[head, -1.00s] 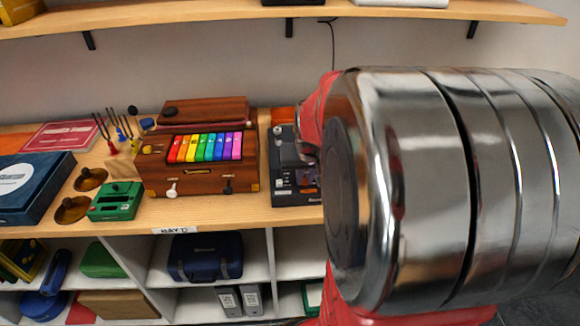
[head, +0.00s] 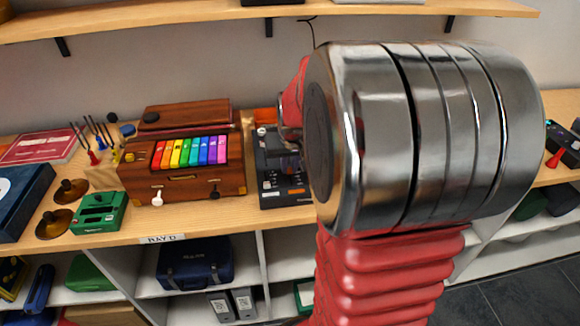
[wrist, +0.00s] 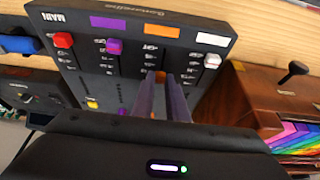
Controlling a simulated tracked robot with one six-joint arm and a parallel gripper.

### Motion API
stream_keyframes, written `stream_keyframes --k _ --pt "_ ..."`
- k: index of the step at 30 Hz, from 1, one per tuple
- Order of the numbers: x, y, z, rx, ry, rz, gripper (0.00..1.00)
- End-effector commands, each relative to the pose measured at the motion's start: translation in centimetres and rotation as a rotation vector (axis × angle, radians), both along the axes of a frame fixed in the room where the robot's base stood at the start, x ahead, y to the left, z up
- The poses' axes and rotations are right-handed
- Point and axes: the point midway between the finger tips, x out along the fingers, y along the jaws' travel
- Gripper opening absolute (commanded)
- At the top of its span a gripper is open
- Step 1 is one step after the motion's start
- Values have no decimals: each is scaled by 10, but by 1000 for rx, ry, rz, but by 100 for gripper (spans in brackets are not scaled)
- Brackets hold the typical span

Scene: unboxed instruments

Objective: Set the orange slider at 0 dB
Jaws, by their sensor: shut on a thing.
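The dark mixer panel (head: 268,192) stands on the bench right of the wooden instrument box; in the wrist view it fills the top middle (wrist: 85,65). The orange slider knob (wrist: 160,76) sits in the column under the orange label (wrist: 161,30). My gripper (wrist: 164,84) has its two fingers shut on this knob, one at each side, hiding much of it and its slot. The scale marks beside it are too small to read. In the head view my metal wrist hides part of the panel.
A red knob (wrist: 63,40), a purple knob (wrist: 113,46) and a white knob (wrist: 212,60) stand on neighbouring columns. The wooden box (head: 178,188) with rainbow keys stands close beside the panel. A shelf (head: 180,20) runs above.

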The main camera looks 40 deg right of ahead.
Motion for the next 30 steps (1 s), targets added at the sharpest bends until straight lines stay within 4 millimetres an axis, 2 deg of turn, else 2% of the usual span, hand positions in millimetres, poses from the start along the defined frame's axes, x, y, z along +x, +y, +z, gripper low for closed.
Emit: stream_keyframes --k 1,9,20,26,30 --pt "1 1 1 0 -3 2 14" --pt "1 1 0 0 -1 2 33" --pt "0 2 4 0 -1 2 33" --pt "-6 5 21 -1 -3 2 33" --pt "-12 9 40 -2 -3 3 33"
